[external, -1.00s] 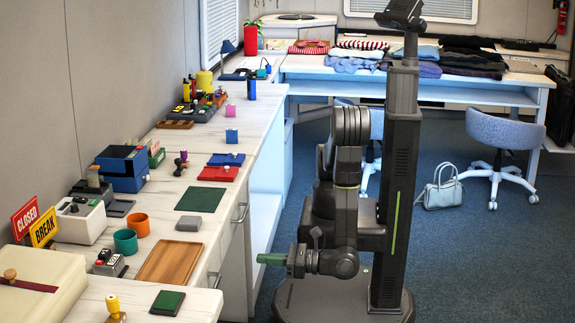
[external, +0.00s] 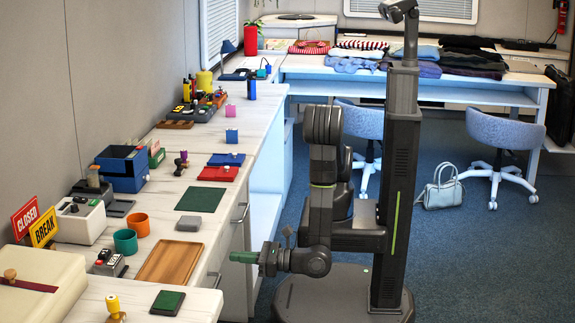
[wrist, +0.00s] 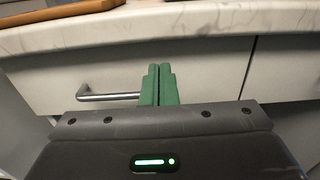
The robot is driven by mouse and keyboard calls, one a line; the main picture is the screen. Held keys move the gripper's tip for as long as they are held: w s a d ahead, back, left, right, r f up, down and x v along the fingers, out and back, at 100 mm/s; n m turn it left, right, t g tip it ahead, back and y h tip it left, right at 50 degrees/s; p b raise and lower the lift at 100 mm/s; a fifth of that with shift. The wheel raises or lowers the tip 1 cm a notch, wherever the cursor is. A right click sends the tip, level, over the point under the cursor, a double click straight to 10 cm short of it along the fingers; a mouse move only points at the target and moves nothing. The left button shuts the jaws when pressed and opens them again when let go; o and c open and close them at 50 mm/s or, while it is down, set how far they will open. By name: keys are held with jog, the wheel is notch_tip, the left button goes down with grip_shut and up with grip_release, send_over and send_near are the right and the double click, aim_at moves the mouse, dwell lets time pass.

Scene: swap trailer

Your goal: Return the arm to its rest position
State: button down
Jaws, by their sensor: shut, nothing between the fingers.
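My gripper (external: 243,257) has green fingers and is at the end of my folded arm, low beside the front of the counter (external: 222,240). In the wrist view the green fingers (wrist: 159,84) are together with nothing between them. They point at a pale drawer front (wrist: 210,72) with a metal handle (wrist: 108,96) to their left. The gripper is below the counter top and holds nothing.
A wooden tray (external: 169,262) lies near the counter edge, with a grey block (external: 189,222), an orange cup (external: 138,224) and a teal cup (external: 125,242) close by. The blue floor (external: 400,240) behind my base is open, apart from chairs and a handbag (external: 440,187).

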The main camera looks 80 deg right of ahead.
jog(key=w, duration=0.6)
jog(key=shift+w, duration=0.2)
